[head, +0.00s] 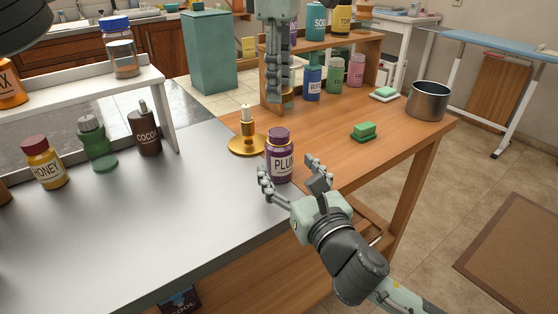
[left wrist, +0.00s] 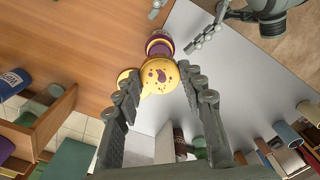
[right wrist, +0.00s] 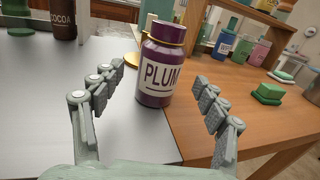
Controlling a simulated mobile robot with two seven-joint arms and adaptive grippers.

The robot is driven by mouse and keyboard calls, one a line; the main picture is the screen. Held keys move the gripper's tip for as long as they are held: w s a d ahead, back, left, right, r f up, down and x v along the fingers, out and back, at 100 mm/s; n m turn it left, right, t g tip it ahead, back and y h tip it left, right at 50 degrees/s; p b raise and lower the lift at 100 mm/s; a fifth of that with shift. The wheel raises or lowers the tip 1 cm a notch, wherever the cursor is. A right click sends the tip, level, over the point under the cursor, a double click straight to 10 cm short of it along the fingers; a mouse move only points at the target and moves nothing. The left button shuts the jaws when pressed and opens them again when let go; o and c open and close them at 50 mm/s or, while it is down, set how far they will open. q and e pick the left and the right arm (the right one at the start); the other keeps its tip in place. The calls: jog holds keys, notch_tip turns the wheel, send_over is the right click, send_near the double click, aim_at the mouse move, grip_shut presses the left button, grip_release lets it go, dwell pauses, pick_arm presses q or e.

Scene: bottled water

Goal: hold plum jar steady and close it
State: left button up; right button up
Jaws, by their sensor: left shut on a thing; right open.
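The purple plum jar (head: 281,165) stands upright near the seam between the grey counter and the wooden table. It also shows in the right wrist view (right wrist: 157,75), with a gold ring around its neck. My left gripper (head: 280,98) points down above the jar, shut on a round yellow lid with dark spots (left wrist: 158,75). In the left wrist view the jar (left wrist: 159,45) is partly hidden beyond the lid; the lid is apart from it. My right gripper (head: 291,172) is open at the jar's near side. In the right wrist view the jar is between and beyond its fingers (right wrist: 158,85), with gaps showing.
A gold candle holder (head: 246,145) stands close behind the jar to the left. A green sponge (head: 363,131) and a metal pot (head: 428,100) are to the right. Honey (head: 45,165) and cocoa (head: 145,135) containers stand left. The counter before them is clear.

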jog(key=x, duration=0.5)
jog(key=shift+s, duration=0.1)
jog(key=shift+c, duration=0.6)
grip_shut()
pick_arm(q)
send_over(279, 132)
jog(key=shift+f, duration=2.5)
